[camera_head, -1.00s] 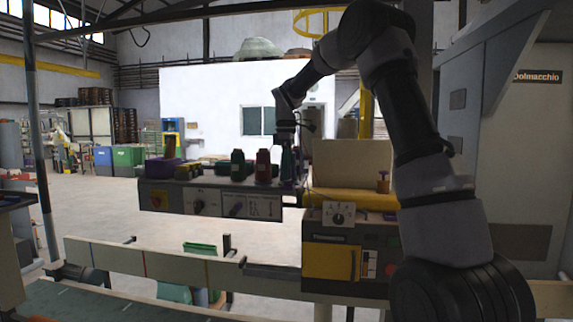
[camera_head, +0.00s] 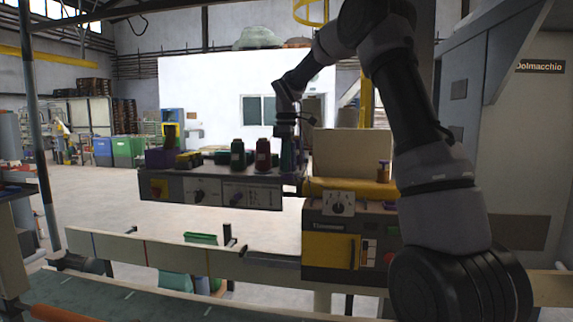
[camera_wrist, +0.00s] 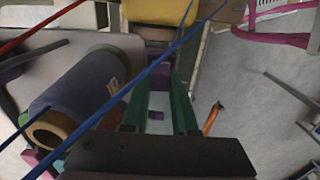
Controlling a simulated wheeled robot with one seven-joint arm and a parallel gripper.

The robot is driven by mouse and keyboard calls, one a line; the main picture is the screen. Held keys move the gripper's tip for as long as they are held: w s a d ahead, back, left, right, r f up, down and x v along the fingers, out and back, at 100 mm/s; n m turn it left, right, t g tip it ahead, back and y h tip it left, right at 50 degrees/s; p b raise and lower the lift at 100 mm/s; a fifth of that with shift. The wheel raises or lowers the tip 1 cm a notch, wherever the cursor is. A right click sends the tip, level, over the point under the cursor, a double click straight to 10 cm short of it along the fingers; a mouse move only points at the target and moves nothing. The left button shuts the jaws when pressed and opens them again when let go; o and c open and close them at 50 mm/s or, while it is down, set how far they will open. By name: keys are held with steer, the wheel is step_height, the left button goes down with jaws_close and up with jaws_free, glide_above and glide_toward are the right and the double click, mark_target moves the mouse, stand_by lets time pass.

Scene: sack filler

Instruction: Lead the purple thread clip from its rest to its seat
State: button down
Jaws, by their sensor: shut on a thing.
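My gripper (camera_wrist: 159,85) shows in the wrist view as two green fingers, shut on a small purple piece, the purple thread clip (camera_wrist: 158,77). The fingers and surrounding parts hide much of the clip. In the head view my wrist hangs at the right end of the grey control box, by a dark teal cone; fingers and clip are too small to make out there. A dark blue thread spool (camera_wrist: 85,92) lies left of the fingers in the wrist view. I cannot tell the clip's rest or its seat apart from the other parts.
Blue threads (camera_wrist: 140,75) cross the wrist view close to the gripper. A pale rail (camera_head: 185,256) runs in front.

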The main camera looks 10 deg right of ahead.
step_height(320, 180, up, 5)
steer(key=shift+f, duration=0.1)
steer(key=shift+s, duration=0.1)
steer(key=s+d+f, duration=0.1)
steer(key=s, duration=0.2)
steer(key=s+d+f, duration=0.2)
steer(key=s, duration=0.2)
steer(key=s+d+f, duration=0.1)
steer(key=s+f, duration=0.1)
steer(key=s, duration=0.2)
steer(key=shift+s+d+f, duration=0.1)
steer(key=shift+d, duration=0.3)
steer(key=shift+f, duration=2.2)
steer(key=shift+f, duration=0.1)
